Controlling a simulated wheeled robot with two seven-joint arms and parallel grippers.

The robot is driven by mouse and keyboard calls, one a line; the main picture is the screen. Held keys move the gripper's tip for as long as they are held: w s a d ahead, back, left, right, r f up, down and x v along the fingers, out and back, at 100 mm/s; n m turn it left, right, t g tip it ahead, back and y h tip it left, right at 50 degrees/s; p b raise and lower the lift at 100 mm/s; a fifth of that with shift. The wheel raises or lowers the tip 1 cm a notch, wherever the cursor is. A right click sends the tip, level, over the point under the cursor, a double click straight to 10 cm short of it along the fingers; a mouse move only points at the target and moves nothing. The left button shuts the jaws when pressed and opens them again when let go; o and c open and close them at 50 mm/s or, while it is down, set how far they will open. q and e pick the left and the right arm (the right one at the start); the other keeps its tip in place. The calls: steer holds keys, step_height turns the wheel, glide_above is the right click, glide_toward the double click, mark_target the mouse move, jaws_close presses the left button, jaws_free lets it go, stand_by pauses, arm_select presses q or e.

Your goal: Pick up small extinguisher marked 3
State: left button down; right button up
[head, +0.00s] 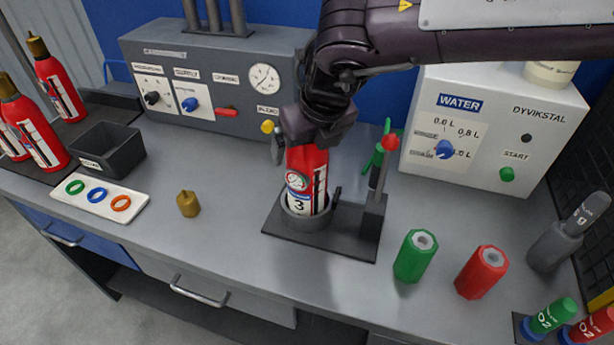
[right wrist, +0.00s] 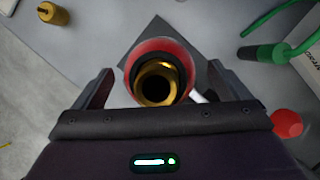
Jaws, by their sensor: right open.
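The small red extinguisher marked 3 (head: 307,182) stands upright in the round cup of a dark grey stand (head: 330,235) on the bench. Its label faces me in the head view, and its top is hidden behind my gripper. My right gripper (head: 307,140) is above it, pointing down. In the right wrist view the open brass neck of the extinguisher (right wrist: 158,82) shows between the two spread fingers of the right gripper (right wrist: 150,90). I see a gap on the left side; contact on the right cannot be told. My left gripper is not in view.
A brass valve piece (head: 188,204) stands on the bench left of the stand. Green (head: 415,256) and red (head: 482,272) hexagonal cylinders stand to the right. A control box (head: 215,85) and a water box (head: 490,125) stand behind. Other extinguishers (head: 40,135) are at far left.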

steer(key=c, duration=1.8)
steer(key=shift+c, duration=0.7)
steer(key=shift+r, duration=0.1)
